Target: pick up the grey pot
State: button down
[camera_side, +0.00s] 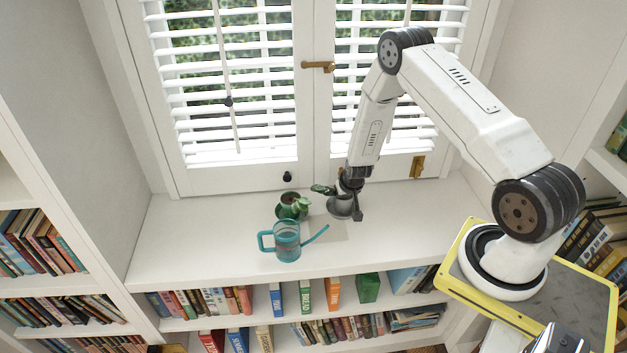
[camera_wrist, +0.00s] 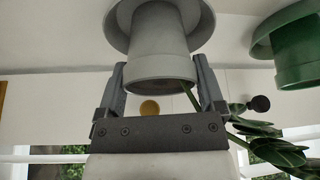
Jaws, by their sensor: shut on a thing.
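The grey pot (camera_side: 340,207) is at the back of the white sill, with a leafy plant (camera_side: 322,189) at its top. My gripper (camera_side: 349,201) reaches down to it from above. In the wrist view, the grey pot (camera_wrist: 160,50) sits between the two fingers of my gripper (camera_wrist: 160,66), one finger on each side, and they are shut on it. A wider grey disc, seemingly a saucer, shows at the pot's far end. I cannot tell whether the pot is clear of the sill.
The window (camera_side: 306,125) rises behind. The sill's left part is clear.

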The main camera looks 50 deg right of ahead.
jog(key=shift+r, duration=0.1)
jog(key=shift+r, duration=0.65)
jog(key=shift+w+r, duration=0.1)
jog(key=shift+r, duration=0.85)
jog(key=s+a+r, duration=0.5)
jog(key=s+r, duration=0.4)
jog(key=s, duration=0.4)
jog(key=shift+r, duration=0.35)
jog(key=shift+s, duration=0.1)
jog(key=shift+r, duration=0.1)
jog(key=shift+r, duration=1.35)
